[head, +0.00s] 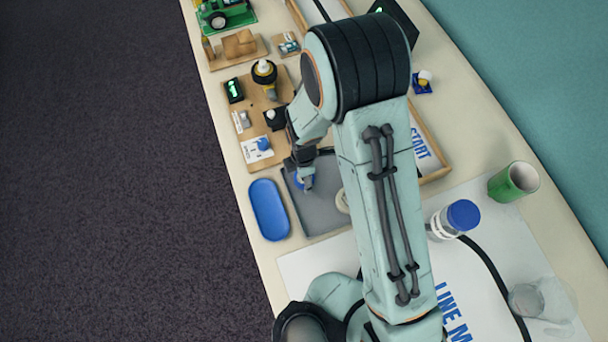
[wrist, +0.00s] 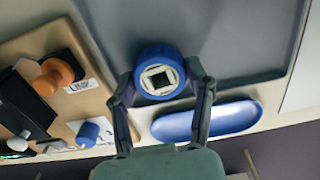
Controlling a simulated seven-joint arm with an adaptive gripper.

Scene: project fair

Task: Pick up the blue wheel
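The blue wheel (wrist: 159,73) has a pale hub with a dark square hole. It sits between the two fingertips of my gripper (wrist: 160,78), which appear to touch it on both sides. In the wrist view it overlaps the rim of the grey tray (wrist: 235,35); whether it is clear of the tray floor is hard to tell. In the head view the wheel (head: 305,183) shows partly under my gripper (head: 303,168), near the left side of the grey tray (head: 326,212).
A blue oval dish (head: 269,209) lies left of the tray. A wooden board (head: 250,104) with small parts lies behind it. The table's left edge is close.

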